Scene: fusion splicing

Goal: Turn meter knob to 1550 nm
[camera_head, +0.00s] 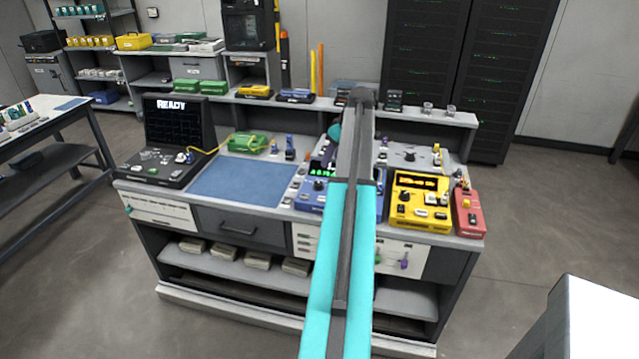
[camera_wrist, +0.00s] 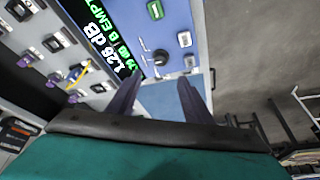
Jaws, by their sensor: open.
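The blue meter (camera_head: 312,200) stands on the bench, partly hidden behind my arm. Its green display shows in the head view, and the wrist view shows part of a dB reading on the display (camera_wrist: 112,48). The black round knob (camera_wrist: 161,57) is on the meter's blue face in the wrist view; it also shows in the head view (camera_head: 318,185). I cannot read a wavelength setting. My gripper (camera_wrist: 158,82) is open and empty in the wrist view. Its two dark fingers are apart, with the knob seen between and beyond their tips. I cannot tell the gap.
A blue mat (camera_head: 240,181) lies left of the meter, with the black READY unit (camera_head: 178,135) beyond it. A yellow device (camera_head: 420,202) and a red device (camera_head: 469,212) stand to the right. Small pale switches flank the knob (camera_wrist: 184,39). A back shelf (camera_head: 440,118) holds instruments.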

